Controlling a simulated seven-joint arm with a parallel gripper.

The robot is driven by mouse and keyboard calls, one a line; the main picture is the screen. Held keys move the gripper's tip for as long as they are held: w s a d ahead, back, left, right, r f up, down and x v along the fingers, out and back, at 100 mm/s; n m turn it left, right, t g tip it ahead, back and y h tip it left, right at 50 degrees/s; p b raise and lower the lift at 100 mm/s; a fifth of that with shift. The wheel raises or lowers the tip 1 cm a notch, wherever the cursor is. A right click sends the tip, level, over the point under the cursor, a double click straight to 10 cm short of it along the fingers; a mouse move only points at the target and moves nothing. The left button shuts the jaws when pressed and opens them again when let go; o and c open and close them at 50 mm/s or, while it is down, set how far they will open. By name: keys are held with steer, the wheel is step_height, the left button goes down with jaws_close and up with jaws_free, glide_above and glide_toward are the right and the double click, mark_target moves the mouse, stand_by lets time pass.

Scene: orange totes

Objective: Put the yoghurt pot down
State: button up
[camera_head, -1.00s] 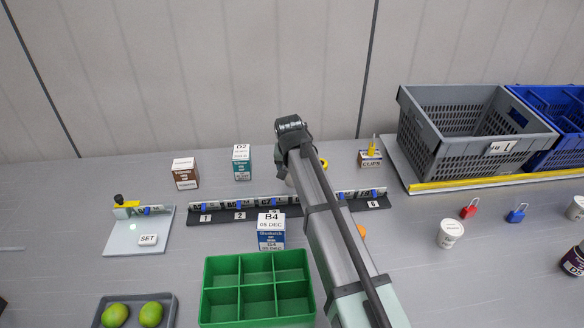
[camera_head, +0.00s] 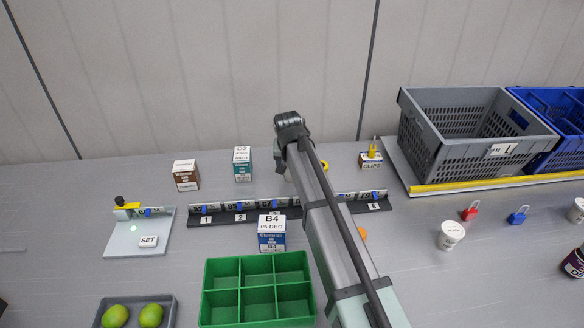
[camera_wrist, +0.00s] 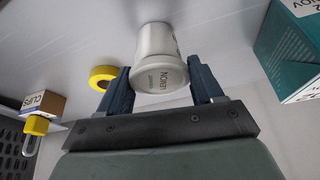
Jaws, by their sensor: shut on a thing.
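The yoghurt pot (camera_wrist: 160,65) is white, with dark lettering that looks like LEMON upside down in the wrist view. My gripper (camera_wrist: 162,86) is shut on it, one blue-grey finger on each side. The pot is close to the grey table, but I cannot tell whether it touches. In the head view my arm hides my gripper's fingers and most of the pot; a pale sliver of it (camera_head: 289,175) shows left of the arm.
A yellow tape roll (camera_wrist: 103,77) and the CLIPS box (camera_wrist: 43,103) are left of the pot in the wrist view. The teal D2 box (camera_wrist: 290,50) is on the right. A black numbered rack (camera_head: 225,217) stands in front, and a grey crate (camera_head: 465,140) at back right.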

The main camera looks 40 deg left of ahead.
steer(key=shift+w+a, duration=1.3)
steer(key=shift+a, duration=0.2)
steer(key=o, duration=1.2)
steer(key=shift+s+r, duration=0.1)
steer(key=v, duration=1.3)
steer(key=shift+s+d+r, duration=0.15)
steer(key=shift+r, duration=0.1)
